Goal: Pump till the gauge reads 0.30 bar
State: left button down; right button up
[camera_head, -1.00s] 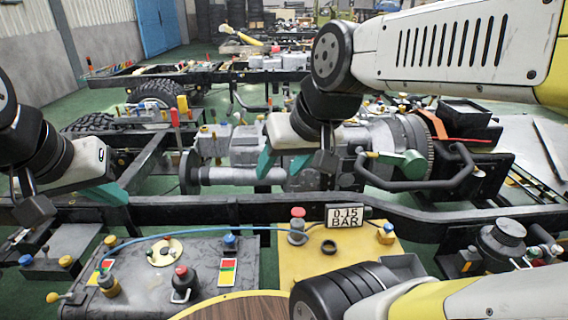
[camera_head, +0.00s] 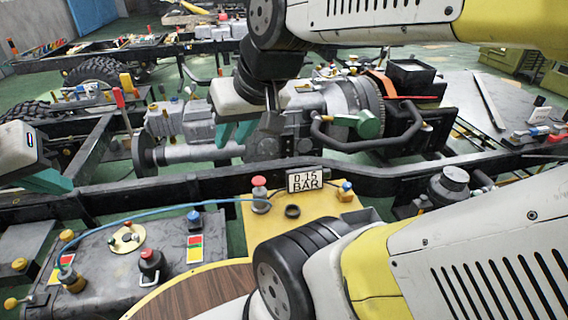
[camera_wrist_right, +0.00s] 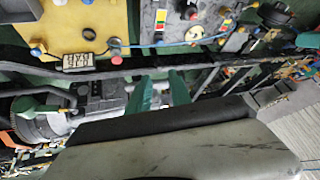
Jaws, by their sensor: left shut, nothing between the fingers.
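The gauge (camera_head: 305,180) is a small white sign reading 0.15 BAR, at the back of a yellow plate (camera_head: 330,204). Left of it stands a grey pump post with a red knob (camera_head: 259,181), with a blue hose running left. The right wrist view shows the gauge (camera_wrist_right: 77,61) upside down and the red knob (camera_wrist_right: 117,60). My right gripper (camera_head: 234,133), with teal fingers, hangs over the chassis beyond the knob, apart from it; the right wrist view shows a gap between its fingers (camera_wrist_right: 163,92). My left gripper (camera_head: 45,181) is shut and empty at the left edge, far from the pump.
A dark rail (camera_head: 200,192) runs between the yellow plate and the engine (camera_head: 290,130). A grey panel (camera_head: 110,270) with knobs and a red-topped button (camera_head: 148,256) lies left of the plate. A black ring (camera_head: 292,211) lies near the pump. My arm links cover the lower right.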

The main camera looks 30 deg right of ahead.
grip_shut()
dwell(1.4)
